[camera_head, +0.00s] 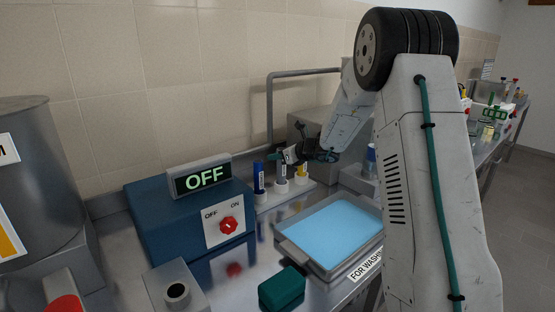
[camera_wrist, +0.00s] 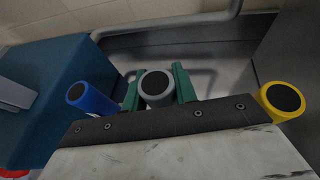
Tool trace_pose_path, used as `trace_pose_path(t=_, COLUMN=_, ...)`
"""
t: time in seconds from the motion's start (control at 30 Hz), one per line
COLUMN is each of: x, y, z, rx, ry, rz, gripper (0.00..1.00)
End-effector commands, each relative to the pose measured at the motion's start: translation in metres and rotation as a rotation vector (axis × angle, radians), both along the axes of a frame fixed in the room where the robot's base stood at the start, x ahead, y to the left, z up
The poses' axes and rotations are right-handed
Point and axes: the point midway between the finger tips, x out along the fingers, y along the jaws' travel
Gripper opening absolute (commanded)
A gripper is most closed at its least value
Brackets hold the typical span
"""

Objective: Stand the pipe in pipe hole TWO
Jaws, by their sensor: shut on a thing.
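A grey pipe (camera_head: 282,171) is upright between the green fingers of my gripper (camera_head: 283,157). In the wrist view my gripper (camera_wrist: 157,87) is shut on the grey pipe (camera_wrist: 155,84), one finger on each side. The pipe's lower end is at the middle white socket (camera_head: 281,187); I cannot tell whether it is seated or just above. A blue pipe (camera_head: 259,177) stands to its left and a yellow pipe (camera_head: 301,171) to its right, each in a white socket. I cannot read any hole number.
A blue box (camera_head: 165,230) with an OFF sign (camera_head: 203,177) and red knob stands left of the pipes. A tray of blue liquid (camera_head: 285,240) lies in front. A grey block with a round hole (camera_head: 176,275) and a green block (camera_head: 282,288) stand nearer. A wall pipe (camera_head: 269,110) rises behind.

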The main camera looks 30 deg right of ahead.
Motion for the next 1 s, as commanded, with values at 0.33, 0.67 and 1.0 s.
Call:
trace_pose_path(t=0.33, x=0.000, y=0.001, z=-0.012, rx=0.000, ry=-0.001, rz=0.000, gripper=0.03)
trace_pose_path(t=0.67, x=0.000, y=0.000, z=-0.015, rx=0.000, ry=-0.001, rz=0.000, gripper=0.50)
trace_pose_path(t=1.0, x=-0.012, y=-0.006, z=-0.005, rx=0.000, ry=-0.002, rz=-0.003, gripper=0.50)
